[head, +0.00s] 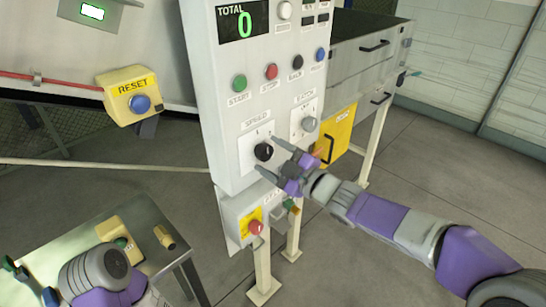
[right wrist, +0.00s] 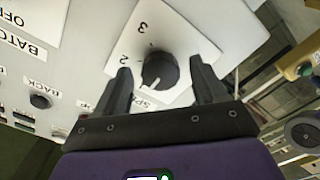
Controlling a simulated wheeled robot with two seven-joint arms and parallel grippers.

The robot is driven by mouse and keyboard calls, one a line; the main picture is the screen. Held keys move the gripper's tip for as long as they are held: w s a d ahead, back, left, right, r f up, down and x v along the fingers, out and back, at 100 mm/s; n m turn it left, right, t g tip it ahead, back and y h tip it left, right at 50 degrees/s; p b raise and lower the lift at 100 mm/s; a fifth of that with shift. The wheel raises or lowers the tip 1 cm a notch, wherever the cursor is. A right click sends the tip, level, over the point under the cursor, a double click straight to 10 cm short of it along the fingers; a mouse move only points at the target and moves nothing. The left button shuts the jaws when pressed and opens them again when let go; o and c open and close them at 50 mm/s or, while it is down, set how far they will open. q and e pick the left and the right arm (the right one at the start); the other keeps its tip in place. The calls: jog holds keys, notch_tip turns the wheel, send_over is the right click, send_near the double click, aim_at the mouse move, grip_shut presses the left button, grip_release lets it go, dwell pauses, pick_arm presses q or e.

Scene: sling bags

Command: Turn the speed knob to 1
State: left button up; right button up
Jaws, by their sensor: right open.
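The black speed knob (head: 263,151) sits on a white plate on the front of the grey control box, under a SPEED label. In the right wrist view the knob (right wrist: 159,70) has a white mark pointing down in the picture, toward the label. The digits 2 and 3 show on its plate (right wrist: 185,30); I cannot see a 1. My right gripper (head: 266,155) is open at the knob, a finger on either side. In the right wrist view the gripper (right wrist: 161,72) frames the knob; whether it touches is unclear. My left arm shows at bottom left, but its jaws cannot be made out.
A second knob (head: 308,124) is right of the speed knob. Green (head: 239,83), red (head: 271,71), black and blue buttons sit above. A red button (head: 255,227) on a yellow plate is below. A yellow RESET box (head: 136,95) and a metal table (head: 150,232) are left.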

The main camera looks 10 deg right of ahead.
jog(key=shift+s+d, duration=0.1)
jog(key=p+v, duration=0.2)
jog(key=v, duration=0.5)
jog(key=shift+s+d, duration=0.1)
jog(key=shift+s, duration=0.05)
